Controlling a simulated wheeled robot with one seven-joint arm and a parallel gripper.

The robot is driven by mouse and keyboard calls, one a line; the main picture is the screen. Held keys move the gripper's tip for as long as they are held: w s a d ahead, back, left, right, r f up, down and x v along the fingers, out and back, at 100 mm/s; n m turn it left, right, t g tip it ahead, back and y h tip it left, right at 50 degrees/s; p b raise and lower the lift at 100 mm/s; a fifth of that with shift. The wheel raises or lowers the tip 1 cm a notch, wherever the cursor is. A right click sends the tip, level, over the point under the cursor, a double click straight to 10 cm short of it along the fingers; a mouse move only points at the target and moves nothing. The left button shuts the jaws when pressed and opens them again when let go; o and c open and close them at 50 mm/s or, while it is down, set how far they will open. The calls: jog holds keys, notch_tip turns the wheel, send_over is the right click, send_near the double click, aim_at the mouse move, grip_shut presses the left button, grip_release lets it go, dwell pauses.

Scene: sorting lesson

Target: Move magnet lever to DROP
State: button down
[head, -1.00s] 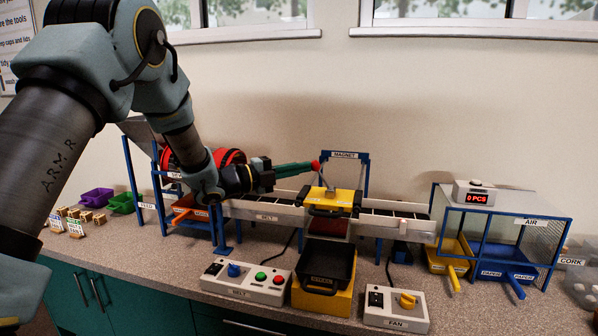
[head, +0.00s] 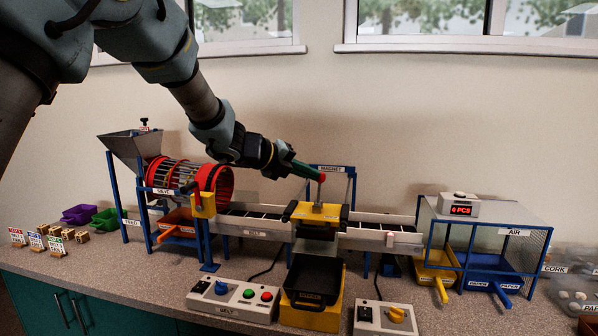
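The magnet station stands over the belt in the middle, with a blue frame, a MAGNET sign (head: 331,169) and a yellow magnet block (head: 318,212) above the belt. A small red knob (head: 321,178), apparently the lever's end, shows just below the sign. My gripper (head: 308,171) reaches in from the upper left, its green fingers ending at the knob. The fingers overlap in this view, so I cannot tell whether they grip the knob or only touch it. The rest of the lever and any DROP marking cannot be made out.
A black bin (head: 314,277) stands below the magnet in front of the belt (head: 258,224). The belt control box (head: 234,297) and fan control box (head: 384,318) flank it. The red sieve drum (head: 214,182) is left; the AIR cage (head: 487,234) is right.

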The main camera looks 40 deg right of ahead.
jog(key=shift+s+d+m+t+y+p, duration=0.35)
jog(key=shift+s+d+t+y+p, duration=0.1)
jog(key=shift+s+p, duration=0.15)
jog(key=shift+s+d+m+t+y+p, duration=0.35)
jog(key=shift+s+t+y+p, duration=0.1)
jog(key=shift+s, duration=0.15)
jog(key=shift+r, duration=0.2)
jog(key=shift+r+p, duration=0.65)
jog(key=shift+p, duration=0.2)
